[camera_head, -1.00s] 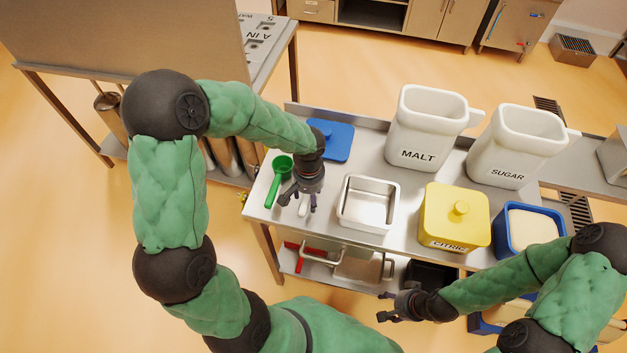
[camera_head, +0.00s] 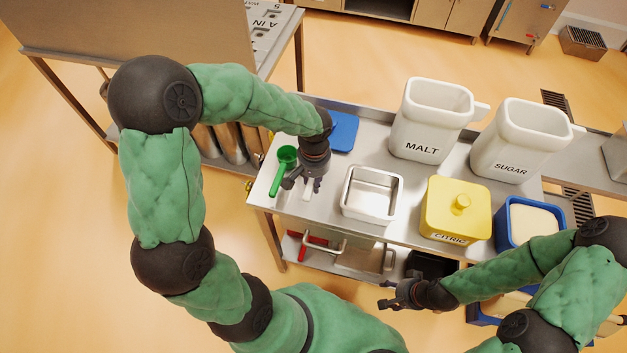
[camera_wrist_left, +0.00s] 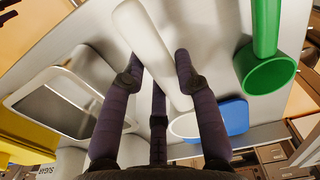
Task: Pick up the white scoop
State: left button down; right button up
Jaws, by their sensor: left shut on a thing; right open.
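The white scoop (camera_head: 307,193) is at the left end of the steel table, mostly covered by my left gripper (camera_head: 303,185) in the head view. In the left wrist view, the scoop's long white handle (camera_wrist_left: 146,32) runs between the fingers of my left gripper (camera_wrist_left: 158,78), which is shut on it. A white rounded rim shows behind the fingers there, partly hidden. Whether the scoop still touches the table is unclear. My right gripper (camera_head: 392,296) is open and empty, in front of the table.
A green scoop (camera_head: 277,182) lies just left of my left gripper. A steel pan (camera_head: 345,205) stands close on the right, and a blue lid (camera_head: 344,130) lies behind. Further right are a yellow citric bin (camera_head: 442,210), a malt bin (camera_head: 412,130) and a sugar bin (camera_head: 500,150).

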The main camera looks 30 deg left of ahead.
pick_arm(q)
jog(key=s+d+r+p, duration=0.2)
jog(key=s+d+r, duration=0.7)
jog(key=s, duration=0.1)
jog(key=shift+p, duration=0.3)
jog(key=shift+w, duration=0.1)
